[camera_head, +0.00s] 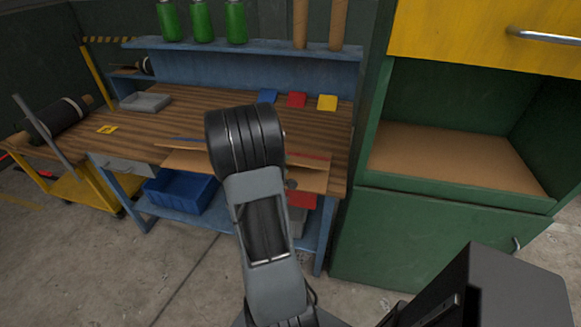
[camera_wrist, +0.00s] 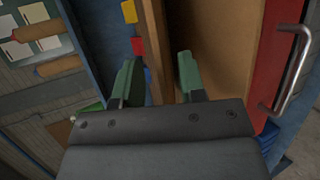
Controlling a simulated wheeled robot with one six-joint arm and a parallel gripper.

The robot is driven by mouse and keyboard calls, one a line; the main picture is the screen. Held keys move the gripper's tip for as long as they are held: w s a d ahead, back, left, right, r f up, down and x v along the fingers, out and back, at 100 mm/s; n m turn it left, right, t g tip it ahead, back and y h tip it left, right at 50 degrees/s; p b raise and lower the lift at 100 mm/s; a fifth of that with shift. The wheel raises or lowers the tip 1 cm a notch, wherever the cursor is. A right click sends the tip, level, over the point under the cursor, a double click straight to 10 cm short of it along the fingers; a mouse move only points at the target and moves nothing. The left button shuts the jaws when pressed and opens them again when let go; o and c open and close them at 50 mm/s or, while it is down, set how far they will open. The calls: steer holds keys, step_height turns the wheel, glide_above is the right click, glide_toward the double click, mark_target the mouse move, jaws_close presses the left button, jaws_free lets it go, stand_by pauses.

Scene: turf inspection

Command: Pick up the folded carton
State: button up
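In the head view a flat tan panel, which may be the folded carton (camera_head: 308,179), shows beside my arm at the front right of the workbench. My arm hides part of it. In the wrist view a tan strip (camera_wrist: 157,40) runs between and beyond the two green fingertips of my gripper (camera_wrist: 162,72). I cannot tell for sure that this strip is the carton. The fingers stand apart, and no firm contact with the strip shows. In the head view the fingers are hidden behind my arm.
The workbench (camera_head: 130,130) carries a grey tray (camera_head: 146,102) and coloured cards. A red front with a metal handle (camera_wrist: 292,70) lies close on the right in the wrist view. A green cabinet (camera_head: 420,235) stands right of the bench. A blue bin (camera_head: 180,190) sits below.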

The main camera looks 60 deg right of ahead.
mark_target(289, 161)
steer(key=shift+x, duration=1.8)
jaws_close()
